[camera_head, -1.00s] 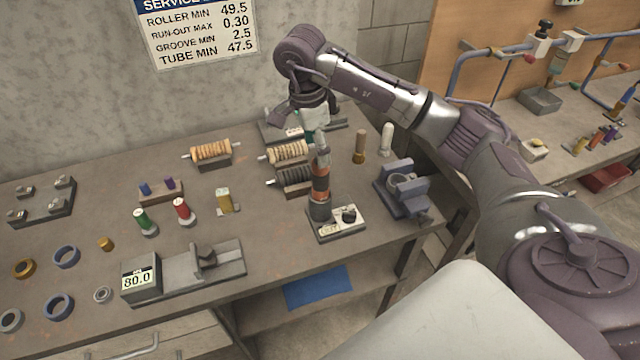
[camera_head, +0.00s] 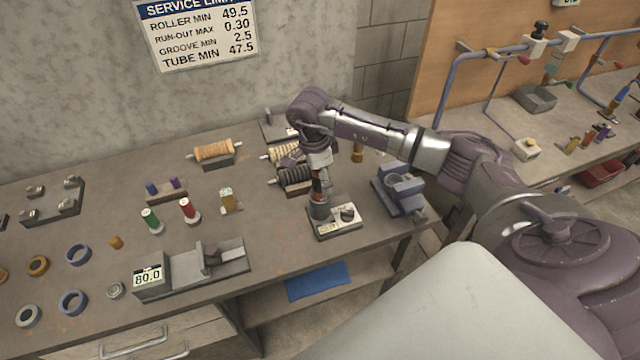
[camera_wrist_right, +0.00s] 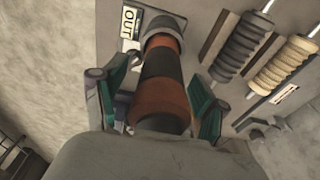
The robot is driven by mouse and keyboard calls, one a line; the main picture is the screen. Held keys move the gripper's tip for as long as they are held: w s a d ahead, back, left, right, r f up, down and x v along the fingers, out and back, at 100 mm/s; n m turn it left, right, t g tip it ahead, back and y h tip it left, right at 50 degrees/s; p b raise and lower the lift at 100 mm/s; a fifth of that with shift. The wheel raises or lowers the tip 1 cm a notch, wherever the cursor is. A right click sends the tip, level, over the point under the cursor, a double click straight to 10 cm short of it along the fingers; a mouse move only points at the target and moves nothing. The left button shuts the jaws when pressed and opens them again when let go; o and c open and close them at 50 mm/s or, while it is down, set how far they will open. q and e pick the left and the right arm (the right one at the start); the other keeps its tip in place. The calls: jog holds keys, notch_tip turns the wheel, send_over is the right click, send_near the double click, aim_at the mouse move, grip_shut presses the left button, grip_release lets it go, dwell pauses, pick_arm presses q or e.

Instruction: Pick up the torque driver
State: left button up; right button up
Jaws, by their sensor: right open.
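The torque driver (camera_head: 317,187) stands upright in a dark round holder (camera_head: 319,209) at the front right of the workbench. In the right wrist view its orange and black banded body (camera_wrist_right: 165,82) runs away from my palm toward a grey collar. My right gripper (camera_wrist_right: 162,90) is open, with green-padded fingers on either side of the driver. The left finger looks close to it, but contact cannot be told. In the head view my right gripper (camera_head: 318,172) is over the driver and hides its upper part. My left gripper is not in view.
A switch box marked OUT (camera_head: 345,228) adjoins the holder. A blue-grey vise (camera_head: 402,188) is to the right. Ribbed rollers on stands (camera_head: 293,178) are close behind and left. A gauge reading 80.0 (camera_head: 150,281) is at the front left.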

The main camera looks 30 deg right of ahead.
jog(key=shift+w+r, duration=0.1)
jog(key=c, duration=1.4)
